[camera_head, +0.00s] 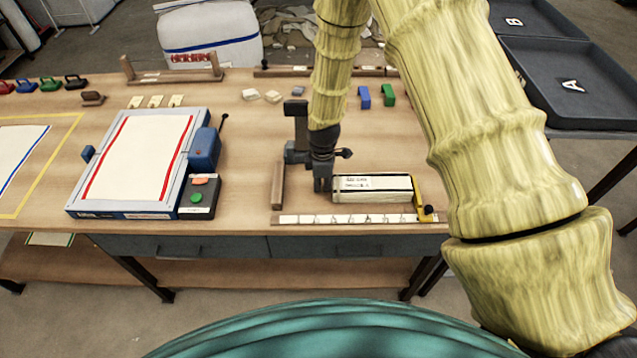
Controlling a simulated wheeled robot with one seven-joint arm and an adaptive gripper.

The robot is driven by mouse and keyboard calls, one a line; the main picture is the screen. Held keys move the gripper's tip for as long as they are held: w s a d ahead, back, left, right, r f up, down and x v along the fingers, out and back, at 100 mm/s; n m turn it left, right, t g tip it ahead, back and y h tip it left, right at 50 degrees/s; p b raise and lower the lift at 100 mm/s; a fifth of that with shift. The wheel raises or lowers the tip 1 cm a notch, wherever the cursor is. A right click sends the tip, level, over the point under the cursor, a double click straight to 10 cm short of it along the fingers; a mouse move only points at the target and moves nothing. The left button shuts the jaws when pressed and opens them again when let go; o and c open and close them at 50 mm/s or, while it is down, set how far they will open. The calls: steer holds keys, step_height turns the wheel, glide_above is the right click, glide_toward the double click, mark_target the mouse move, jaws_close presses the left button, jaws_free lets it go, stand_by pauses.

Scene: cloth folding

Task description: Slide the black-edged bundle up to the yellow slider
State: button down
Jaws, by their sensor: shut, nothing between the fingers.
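The black-edged bundle (385,187), pale with a white label, lies flat on the wooden table behind the marked ruler strip (345,219). Its right end is at the yellow slider (421,196); whether they touch or a thin gap is left I cannot tell. My gripper (322,186) is shut and empty, pointing down at the bundle's left end. It appears to be against or very close to that end. My yellow-sleeved arm reaches in from the right and hides part of the table behind.
A wooden block (278,186) stands left of my gripper. A panel with a red-edged cloth (138,157) and a button box (199,197) lie further left. Blue (364,97) and green (388,95) pieces lie behind. Dark trays (575,85) stand at the right.

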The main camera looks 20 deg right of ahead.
steer(key=shift+d, duration=0.1)
steer(key=shift+s+d, duration=0.25)
steer(key=shift+d, duration=0.5)
steer(key=shift+a, duration=0.1)
